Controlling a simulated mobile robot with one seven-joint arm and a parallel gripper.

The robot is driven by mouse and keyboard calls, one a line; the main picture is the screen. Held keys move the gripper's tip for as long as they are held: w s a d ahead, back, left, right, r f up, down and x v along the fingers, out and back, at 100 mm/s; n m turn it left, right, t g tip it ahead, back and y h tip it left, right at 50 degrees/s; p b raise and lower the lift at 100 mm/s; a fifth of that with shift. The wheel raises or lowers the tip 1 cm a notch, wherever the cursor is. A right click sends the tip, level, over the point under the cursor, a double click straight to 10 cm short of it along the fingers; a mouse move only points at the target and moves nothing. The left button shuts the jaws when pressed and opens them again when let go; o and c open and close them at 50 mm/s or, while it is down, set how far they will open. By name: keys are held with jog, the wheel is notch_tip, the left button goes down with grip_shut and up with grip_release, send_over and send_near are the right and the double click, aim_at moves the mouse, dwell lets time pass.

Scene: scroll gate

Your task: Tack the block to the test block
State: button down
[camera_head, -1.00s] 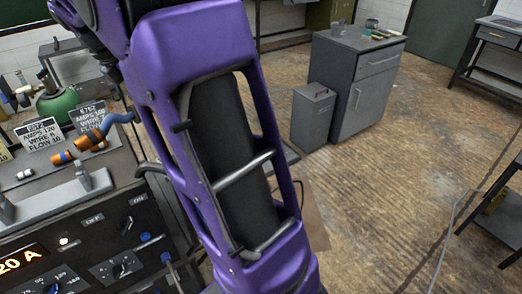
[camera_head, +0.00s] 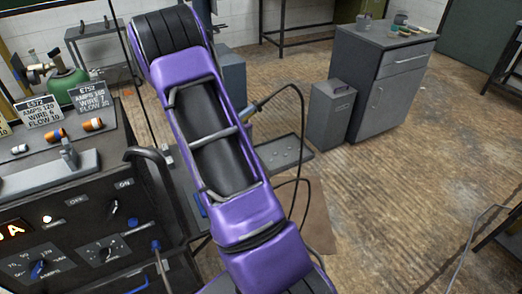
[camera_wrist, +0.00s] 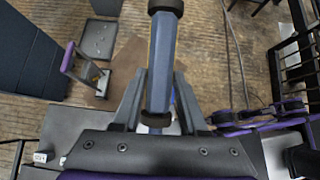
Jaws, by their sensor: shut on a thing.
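My gripper (camera_wrist: 160,82) shows in the wrist view. It is shut on a blue-grey cylinder with dark ends, which looks like a torch handle (camera_wrist: 161,60). In the head view a blue handle (camera_head: 263,102) with a tan end and a black cable sticks out to the right behind my purple arm; my gripper itself is hidden there. I cannot make out the block or the test block for sure. Small pale pieces (camera_wrist: 40,157) lie on a dark surface at the lower left of the wrist view.
The welding machine (camera_head: 85,225) stands at left with orange cups (camera_head: 92,124) and setting cards (camera_head: 85,96) on top. A low grey tray (camera_head: 287,157) and a brown mat (camera_head: 318,222) are beyond my arm. A grey cabinet (camera_head: 380,90) stands behind.

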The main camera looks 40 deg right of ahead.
jog(key=s+d+f+h+b, duration=0.1)
jog(key=s+d+f, duration=0.1)
jog(key=d+f, duration=0.45)
jog(key=s+d+f+h+b, duration=0.1)
jog(key=d+f, duration=0.2)
jog(key=f, duration=0.6)
jog(key=a+f+b, duration=0.1)
jog(key=a+f, duration=0.3)
jog(key=a, duration=0.1)
jog(key=shift+w+a+g, duration=0.35)
jog(key=shift+w+g, duration=0.05)
jog(key=shift+w, duration=0.05)
jog(key=shift+r, duration=0.1)
jog(key=c, duration=1)
grip_release()
jog(key=shift+m, duration=0.3)
jog(key=shift+c, duration=0.2)
grip_shut()
jog(key=shift+a, duration=0.15)
